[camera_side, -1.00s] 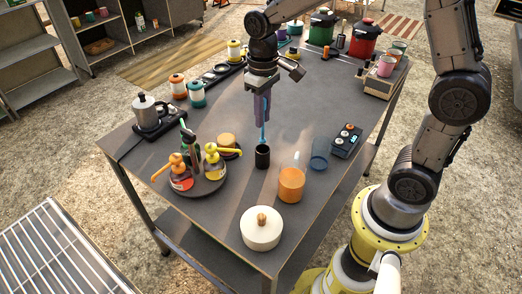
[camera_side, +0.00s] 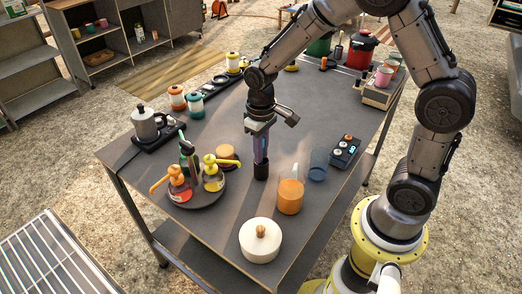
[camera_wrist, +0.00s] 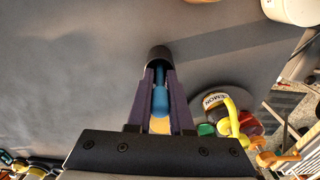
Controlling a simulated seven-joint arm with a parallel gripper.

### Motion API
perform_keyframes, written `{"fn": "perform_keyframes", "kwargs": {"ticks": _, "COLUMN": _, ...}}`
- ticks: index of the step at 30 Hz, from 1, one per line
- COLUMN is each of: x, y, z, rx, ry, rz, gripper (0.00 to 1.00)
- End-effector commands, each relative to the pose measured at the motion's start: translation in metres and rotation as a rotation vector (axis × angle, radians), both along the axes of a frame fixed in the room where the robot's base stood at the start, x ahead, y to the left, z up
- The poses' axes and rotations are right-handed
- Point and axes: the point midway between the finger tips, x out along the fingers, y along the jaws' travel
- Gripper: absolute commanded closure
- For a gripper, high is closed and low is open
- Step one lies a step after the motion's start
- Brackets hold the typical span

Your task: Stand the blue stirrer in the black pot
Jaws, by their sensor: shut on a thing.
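The black pot (camera_side: 261,172) is a small dark cup standing upright on the table, left of the orange cup. My gripper (camera_side: 261,158) is right above it, pointing down, with its fingertips at the pot's rim. In the wrist view my gripper (camera_wrist: 158,90) is shut on the blue stirrer (camera_wrist: 160,98), which lies between the two purple fingers. The far end of the stirrer points into the mouth of the black pot (camera_wrist: 158,54). How deep the stirrer reaches is hidden by the fingers and the pot's wall.
The orange cup (camera_side: 290,196) and a clear blue glass (camera_side: 318,164) stand close right of the pot. A round tray (camera_side: 200,198) with pump bottles is at left.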

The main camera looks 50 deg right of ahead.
Motion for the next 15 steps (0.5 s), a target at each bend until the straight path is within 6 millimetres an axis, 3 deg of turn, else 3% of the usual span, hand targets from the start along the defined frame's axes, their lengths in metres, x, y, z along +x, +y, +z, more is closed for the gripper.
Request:
{"fn": "perform_keyframes", "kwargs": {"ticks": 1, "x": -0.0001, "y": 0.0000, "z": -0.0018, "rx": 0.000, "ry": 0.001, "rz": 0.000, "gripper": 1.00}}
{"fn": "perform_keyframes", "kwargs": {"ticks": 2, "x": 0.0001, "y": 0.0000, "z": -0.0021, "rx": 0.000, "ry": 0.000, "rz": 0.000, "gripper": 0.79}}
{"fn": "perform_keyframes", "kwargs": {"ticks": 6, "x": 0.0001, "y": 0.0000, "z": -0.0017, "rx": 0.000, "ry": 0.000, "rz": 0.000, "gripper": 0.54}}
{"fn": "perform_keyframes", "kwargs": {"ticks": 15, "x": 0.0001, "y": 0.0000, "z": -0.0011, "rx": 0.000, "ry": 0.000, "rz": 0.000, "gripper": 0.51}}
